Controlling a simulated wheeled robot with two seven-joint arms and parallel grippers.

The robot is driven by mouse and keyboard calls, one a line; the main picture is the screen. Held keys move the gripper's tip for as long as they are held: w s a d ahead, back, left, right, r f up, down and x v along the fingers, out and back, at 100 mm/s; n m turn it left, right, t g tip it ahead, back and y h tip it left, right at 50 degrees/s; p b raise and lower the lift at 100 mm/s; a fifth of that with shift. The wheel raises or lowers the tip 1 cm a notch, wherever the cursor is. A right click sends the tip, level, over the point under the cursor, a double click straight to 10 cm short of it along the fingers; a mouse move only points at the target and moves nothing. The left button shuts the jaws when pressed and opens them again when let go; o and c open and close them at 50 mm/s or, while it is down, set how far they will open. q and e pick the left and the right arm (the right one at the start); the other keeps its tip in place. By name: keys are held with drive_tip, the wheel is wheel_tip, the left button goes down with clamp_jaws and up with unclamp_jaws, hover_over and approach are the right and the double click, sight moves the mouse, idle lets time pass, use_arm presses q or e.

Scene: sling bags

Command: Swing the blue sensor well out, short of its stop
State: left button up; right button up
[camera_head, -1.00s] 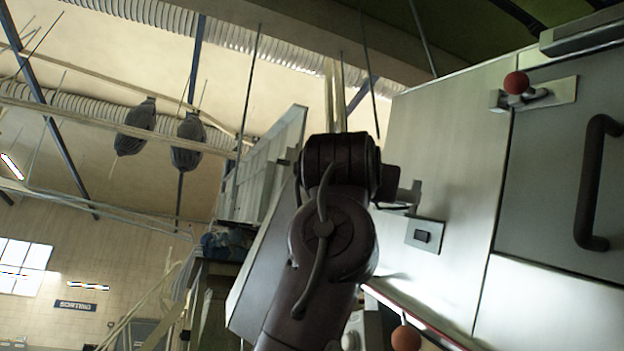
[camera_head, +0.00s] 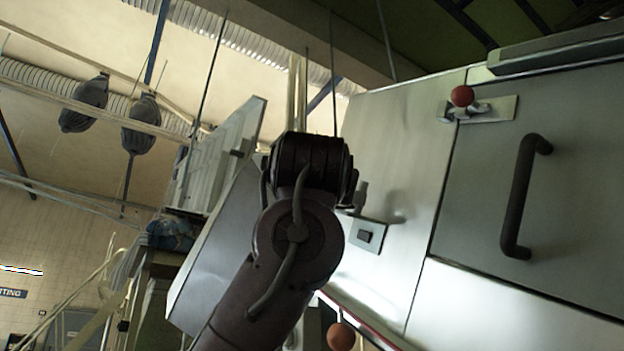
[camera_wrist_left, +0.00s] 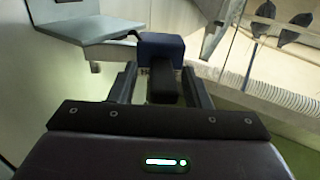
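The blue sensor (camera_wrist_left: 161,47) is a dark blue block in the left wrist view, just beyond my left fingertips. A dark piece (camera_wrist_left: 163,84) extends from it back between the fingers. My left gripper (camera_wrist_left: 159,72) has its fingers apart, one on each side of this piece, with a gap visible at least on the left. Whether a finger touches the block is unclear. A grey plate (camera_wrist_left: 92,28) stands left of the block. In the head view my left arm hides its gripper and the sensor. My right gripper is not in view.
A large pale metal cabinet (camera_head: 395,150) fills the right of the head view, with a dark handle (camera_head: 520,195) and a red ball knob (camera_head: 462,96). A small square plate (camera_head: 368,236) sits beside my arm. An orange ball (camera_head: 341,337) is below. Open hall lies left.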

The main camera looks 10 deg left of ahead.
use_arm(q)
drive_tip(key=shift+s+f, duration=0.2)
drive_tip(key=shift+s, duration=0.05)
drive_tip(key=b+v, duration=0.5)
drive_tip(key=v, duration=0.2)
drive_tip(key=shift+s, duration=0.1)
idle(0.4)
